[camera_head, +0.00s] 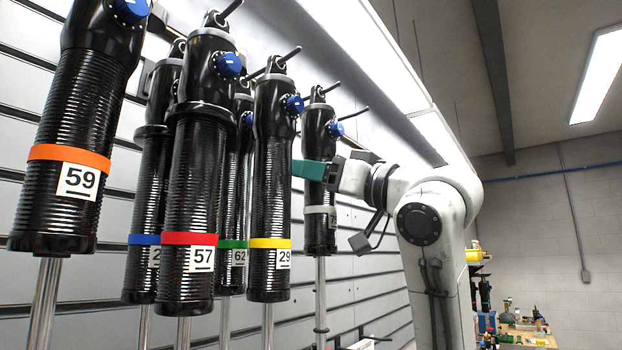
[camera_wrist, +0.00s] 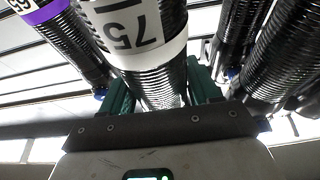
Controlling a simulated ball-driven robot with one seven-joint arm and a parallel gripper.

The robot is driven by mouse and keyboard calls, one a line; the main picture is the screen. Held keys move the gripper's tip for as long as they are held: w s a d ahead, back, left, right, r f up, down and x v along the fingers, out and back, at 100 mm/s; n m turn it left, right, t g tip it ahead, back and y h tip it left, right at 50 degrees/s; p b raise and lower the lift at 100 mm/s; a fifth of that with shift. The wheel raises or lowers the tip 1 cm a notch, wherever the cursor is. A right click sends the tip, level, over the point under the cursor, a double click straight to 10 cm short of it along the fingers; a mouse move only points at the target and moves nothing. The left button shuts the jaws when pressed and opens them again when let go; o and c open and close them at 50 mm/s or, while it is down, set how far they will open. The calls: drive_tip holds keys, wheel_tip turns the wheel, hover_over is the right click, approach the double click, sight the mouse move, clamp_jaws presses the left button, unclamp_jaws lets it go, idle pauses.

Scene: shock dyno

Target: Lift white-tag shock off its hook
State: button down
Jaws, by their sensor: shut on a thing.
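The white-tag shock (camera_head: 319,190) is a black ribbed cylinder with a white band, a blue knob near its top and a silver rod below. It hangs upright at the right end of the row, its top eye at a hook. My gripper (camera_head: 312,170) reaches in from the right with green fingers and is shut on the shock's body above the white band. In the wrist view, the white-tag shock (camera_wrist: 140,45) shows number 75 and sits between the green fingers of my gripper (camera_wrist: 160,92). Whether its eye still rests on the hook is unclear.
The yellow-band shock (camera_head: 270,190) hangs close left of it. Beyond are green-band (camera_head: 232,243), red-band (camera_head: 190,238), blue-band (camera_head: 143,239) and orange-band (camera_head: 69,153) shocks. A purple-band shock (camera_wrist: 38,8) shows in the wrist view. The slatted wall (camera_head: 345,290) stands behind.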

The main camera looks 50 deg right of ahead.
drive_tip(key=shift+s+r, duration=0.15)
drive_tip(key=shift+s, duration=1.25)
drive_tip(key=shift+s+r, duration=0.1)
drive_tip(key=shift+s, duration=0.25)
drive_tip(key=shift+s+r, duration=0.1)
drive_tip(key=shift+s, duration=0.45)
idle(0.4)
drive_tip(key=shift+s+d, duration=0.1)
drive_tip(key=shift+s, duration=1)
idle(0.5)
